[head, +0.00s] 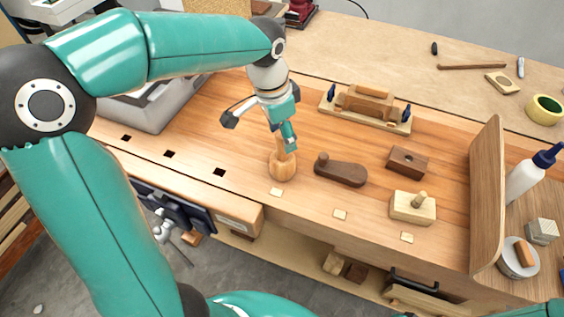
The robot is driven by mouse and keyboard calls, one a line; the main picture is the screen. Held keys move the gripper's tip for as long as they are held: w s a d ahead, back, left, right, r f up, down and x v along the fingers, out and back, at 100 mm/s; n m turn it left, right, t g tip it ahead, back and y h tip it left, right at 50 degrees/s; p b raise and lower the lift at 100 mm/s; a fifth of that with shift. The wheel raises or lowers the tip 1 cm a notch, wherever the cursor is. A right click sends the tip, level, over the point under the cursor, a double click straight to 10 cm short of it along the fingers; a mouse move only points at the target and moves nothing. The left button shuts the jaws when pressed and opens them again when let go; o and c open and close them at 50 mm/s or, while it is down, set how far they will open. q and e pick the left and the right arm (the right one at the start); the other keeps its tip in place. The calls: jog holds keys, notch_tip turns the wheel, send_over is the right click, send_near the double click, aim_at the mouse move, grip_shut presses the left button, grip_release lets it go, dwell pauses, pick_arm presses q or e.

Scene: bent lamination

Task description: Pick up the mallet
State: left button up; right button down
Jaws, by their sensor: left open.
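The mallet (283,168) appears as a round, light wooden head resting on the workbench, with its handle rising from the top. My left gripper (261,132) comes down from above, with its fingers spread apart. One finger is out to the left of the handle. The other overlaps the upper handle in the picture and partly hides it. I cannot tell whether that finger touches the handle. My right gripper is not in view.
Right of the mallet lie a dark wooden piece (341,171), a dark block (407,162) and a pale block with a knob (412,207). A clamped wooden piece (366,105) sits behind. An upright board (487,195) stands at right. Small pale squares lie along the front edge.

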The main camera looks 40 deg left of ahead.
aim_at(282, 155)
pick_arm(q)
jog(key=f, duration=0.4)
jog(key=shift+w+d+f, duration=0.15)
jog(key=shift+w, duration=0.05)
jog(key=shift+c, duration=0.3)
grip_shut()
